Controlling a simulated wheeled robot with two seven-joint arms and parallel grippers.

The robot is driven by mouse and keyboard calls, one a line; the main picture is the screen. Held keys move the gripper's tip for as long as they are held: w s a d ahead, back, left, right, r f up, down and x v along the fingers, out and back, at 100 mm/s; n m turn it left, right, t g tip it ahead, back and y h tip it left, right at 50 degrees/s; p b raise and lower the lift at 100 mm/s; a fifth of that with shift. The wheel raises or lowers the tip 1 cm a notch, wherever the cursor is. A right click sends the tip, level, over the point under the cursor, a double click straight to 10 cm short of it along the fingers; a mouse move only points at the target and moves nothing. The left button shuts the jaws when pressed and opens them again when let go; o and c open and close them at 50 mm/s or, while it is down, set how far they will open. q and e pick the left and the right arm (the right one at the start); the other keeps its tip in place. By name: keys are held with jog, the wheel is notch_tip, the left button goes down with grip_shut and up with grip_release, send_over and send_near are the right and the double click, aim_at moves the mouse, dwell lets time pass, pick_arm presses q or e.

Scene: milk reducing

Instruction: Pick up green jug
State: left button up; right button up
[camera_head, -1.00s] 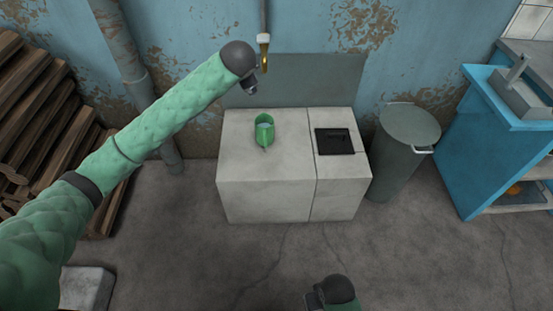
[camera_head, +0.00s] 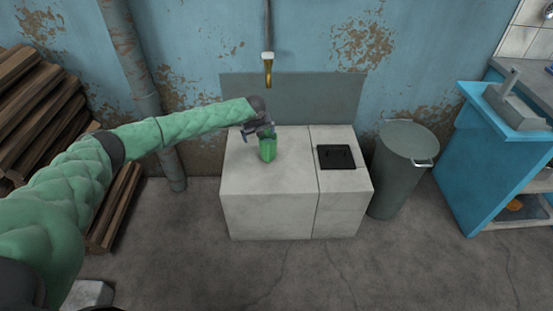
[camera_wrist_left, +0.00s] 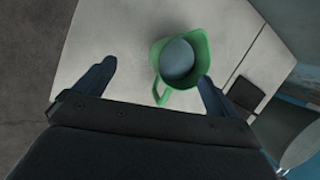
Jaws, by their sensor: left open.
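The green jug (camera_head: 268,151) stands upright on the white counter block (camera_head: 262,204). In the left wrist view the green jug (camera_wrist_left: 184,62) is seen from above, with a grey-blue round surface inside it and its handle toward the gripper. My left gripper (camera_head: 259,132) is at the jug's upper left and covers part of its rim. In the left wrist view my left gripper (camera_wrist_left: 155,75) is open and empty, with the jug near the right finger. I cannot tell whether that finger touches it. My right gripper is not in view.
A brass tap (camera_head: 268,68) hangs above the counter. A black square plate (camera_head: 336,157) lies on the counter's right part. A grey-green bin (camera_head: 401,165) and a blue shelf unit (camera_head: 480,160) stand to the right. Stacked wood (camera_head: 38,115) is at the left.

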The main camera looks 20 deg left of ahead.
aim_at(267, 143)
pick_arm(q)
jog(key=shift+w+d+f+m+t+h, duration=0.15)
jog(key=shift+w+d+f+m, duration=0.35)
jog(key=shift+f+m, duration=0.75)
jog(key=shift+w+d+f+m+t+h, duration=0.1)
jog(key=shift+w+d+f+m+h, duration=0.15)
jog(key=shift+w+f+m, duration=0.65)
jog(key=shift+w+d+f+m+t+h, duration=0.15)
jog(key=shift+d+f+m, duration=0.3)
jog(key=shift+f+m, duration=1.1)
jog(key=shift+r, duration=0.1)
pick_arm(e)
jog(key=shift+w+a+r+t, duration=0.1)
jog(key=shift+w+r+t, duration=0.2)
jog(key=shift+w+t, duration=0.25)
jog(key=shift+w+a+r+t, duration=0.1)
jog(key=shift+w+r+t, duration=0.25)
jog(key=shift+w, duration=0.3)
pick_arm(q)
jog(key=c, duration=1.1)
jog(key=shift+c, duration=1.3)
jog(key=shift+r, duration=0.1)
